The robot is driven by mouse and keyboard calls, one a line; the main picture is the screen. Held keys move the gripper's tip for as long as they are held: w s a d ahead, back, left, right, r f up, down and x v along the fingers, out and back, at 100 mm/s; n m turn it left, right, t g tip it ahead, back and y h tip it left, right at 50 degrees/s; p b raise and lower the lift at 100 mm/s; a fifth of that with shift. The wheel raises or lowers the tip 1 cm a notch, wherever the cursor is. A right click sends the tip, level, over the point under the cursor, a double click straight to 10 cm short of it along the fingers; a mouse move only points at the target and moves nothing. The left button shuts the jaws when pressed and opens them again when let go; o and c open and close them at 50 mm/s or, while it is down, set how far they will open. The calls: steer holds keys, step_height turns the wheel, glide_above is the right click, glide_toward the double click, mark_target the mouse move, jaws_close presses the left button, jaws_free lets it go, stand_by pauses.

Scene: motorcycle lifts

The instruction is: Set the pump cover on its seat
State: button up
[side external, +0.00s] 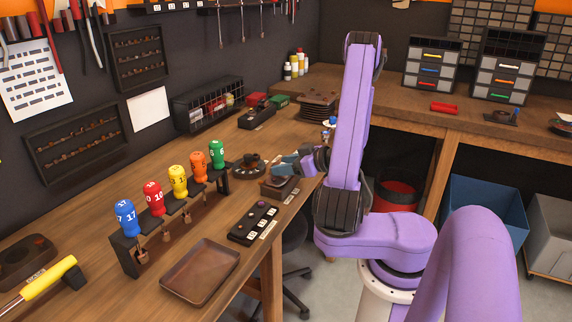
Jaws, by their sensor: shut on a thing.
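My gripper (284,168) is small in the side view, low over the workbench near its front edge. Its blue-grey fingers point left and down. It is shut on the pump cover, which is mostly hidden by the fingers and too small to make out. A brown block-like base (277,189), likely the seat, lies on the bench directly below the fingers. I cannot tell whether the cover touches it.
A dark round part (248,166) lies just left of the gripper. Stacked discs (319,106) stand behind.

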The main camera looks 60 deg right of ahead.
steer(key=shift+f, duration=0.2)
steer(key=o, duration=1.3)
steer(key=shift+c, duration=0.2)
steer(key=v, duration=1.7)
steer(key=shift+s+r, duration=0.15)
steer(key=shift+s, duration=0.05)
steer(key=shift+w, duration=0.1)
